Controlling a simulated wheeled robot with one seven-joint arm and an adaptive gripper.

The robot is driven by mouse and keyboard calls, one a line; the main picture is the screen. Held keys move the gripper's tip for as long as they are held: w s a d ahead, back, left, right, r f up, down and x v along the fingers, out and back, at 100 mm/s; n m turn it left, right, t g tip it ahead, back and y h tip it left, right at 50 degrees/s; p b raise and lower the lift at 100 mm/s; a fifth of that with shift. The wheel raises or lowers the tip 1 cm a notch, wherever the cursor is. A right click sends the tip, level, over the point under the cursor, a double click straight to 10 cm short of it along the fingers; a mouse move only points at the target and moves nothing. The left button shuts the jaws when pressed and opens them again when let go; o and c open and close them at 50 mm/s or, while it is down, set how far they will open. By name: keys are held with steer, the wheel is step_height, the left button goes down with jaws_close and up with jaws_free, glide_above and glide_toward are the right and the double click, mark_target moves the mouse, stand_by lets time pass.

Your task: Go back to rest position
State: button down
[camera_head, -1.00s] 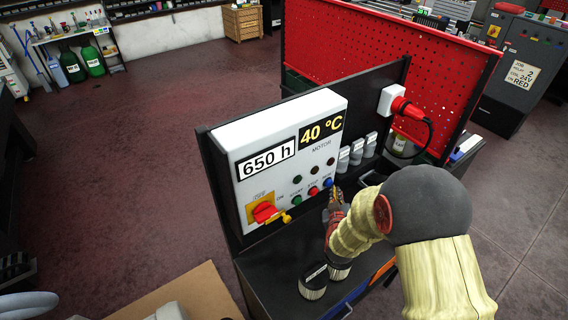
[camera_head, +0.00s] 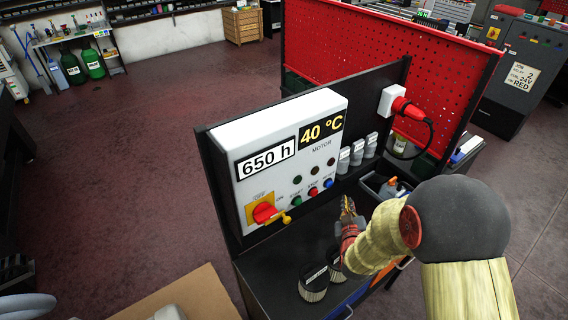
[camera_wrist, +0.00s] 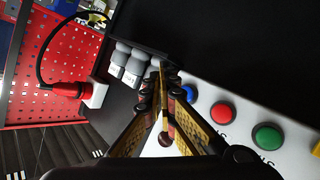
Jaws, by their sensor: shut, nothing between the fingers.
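My gripper (camera_head: 347,207) is in front of the white control panel (camera_head: 270,118), near its lower right corner and apart from it. It also shows in the wrist view (camera_wrist: 160,75), with its fingers together and nothing between them. The panel carries a blue button (camera_head: 328,183), a red button (camera_head: 313,191) and a green button (camera_head: 297,200). A red and yellow rotary switch (camera_head: 264,212) sits at its lower left. The panel labels read 650 h and 40 °C.
A red plug (camera_head: 406,108) with a black cable sits in a white socket right of the panel. Several grey-capped bottles (camera_head: 357,152) stand beside the panel. Dark round containers (camera_head: 313,284) stand on the black bench below my gripper. A red perforated board (camera_head: 340,50) rises behind.

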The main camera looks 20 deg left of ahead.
stand_by(0.4)
steer(key=s+d+r+m+g+b, duration=0.35)
steer(key=s+d+r+b, duration=0.25)
steer(key=s+d+r, duration=0.4)
steer(key=s+d+r+m+g+h+b, duration=0.1)
steer(key=s+d+m+g+b, duration=0.1)
steer(key=s, duration=1)
steer(key=s+d+r+m+g+h+b, duration=0.1)
steer(key=s+d+g+b, duration=0.2)
steer(key=s, duration=1)
steer(key=shift+s+d+m, duration=0.3)
steer(key=shift+d+m, duration=0.05)
steer(key=shift+d, duration=0.7)
